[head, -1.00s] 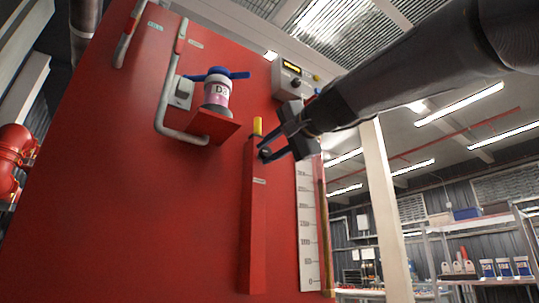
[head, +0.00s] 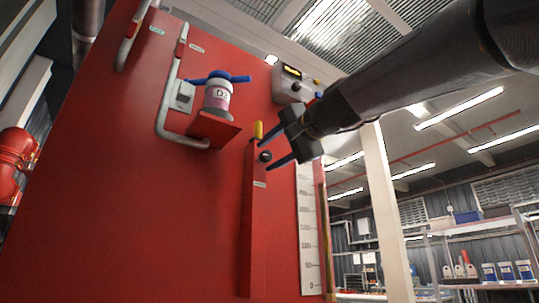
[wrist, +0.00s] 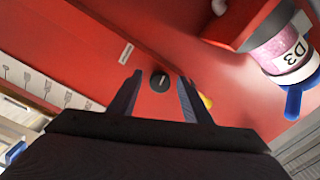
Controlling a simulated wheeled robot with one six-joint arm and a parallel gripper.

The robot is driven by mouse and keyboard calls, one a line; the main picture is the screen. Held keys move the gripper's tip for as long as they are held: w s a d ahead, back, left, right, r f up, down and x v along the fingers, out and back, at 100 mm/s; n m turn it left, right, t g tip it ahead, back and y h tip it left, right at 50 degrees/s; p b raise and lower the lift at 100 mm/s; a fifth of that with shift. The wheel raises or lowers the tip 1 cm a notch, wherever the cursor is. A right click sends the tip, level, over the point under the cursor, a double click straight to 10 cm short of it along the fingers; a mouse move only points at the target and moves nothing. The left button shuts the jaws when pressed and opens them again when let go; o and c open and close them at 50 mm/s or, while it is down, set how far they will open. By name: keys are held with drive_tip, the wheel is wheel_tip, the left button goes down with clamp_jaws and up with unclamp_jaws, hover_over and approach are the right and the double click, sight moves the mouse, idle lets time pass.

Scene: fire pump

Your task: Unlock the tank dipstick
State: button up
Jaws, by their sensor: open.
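The tank dipstick has a yellow top (head: 258,130) that sticks up from a tall red tube (head: 259,225) on the red panel. A round black knob (head: 265,156) sits near the tube's upper end; it also shows in the wrist view (wrist: 160,81), with a slot-like mark on its face. My gripper (head: 267,153) is open, one finger above the knob and the other below it. In the wrist view my gripper (wrist: 160,78) has a finger on each side of the knob, with red showing in both gaps. The yellow top (wrist: 207,101) is partly hidden behind a finger.
A container marked D3 (head: 217,97) with a blue handle stands on a red shelf (head: 213,129) left of the dipstick. A grey bent pipe (head: 166,100) runs beside it. A level scale (head: 308,240) is to the right, and a control box (head: 291,82) is above.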

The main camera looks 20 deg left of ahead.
drive_tip(key=b+v, duration=0.1)
drive_tip(key=v, duration=0.6)
drive_tip(key=shift+s+f, duration=0.1)
idle(0.4)
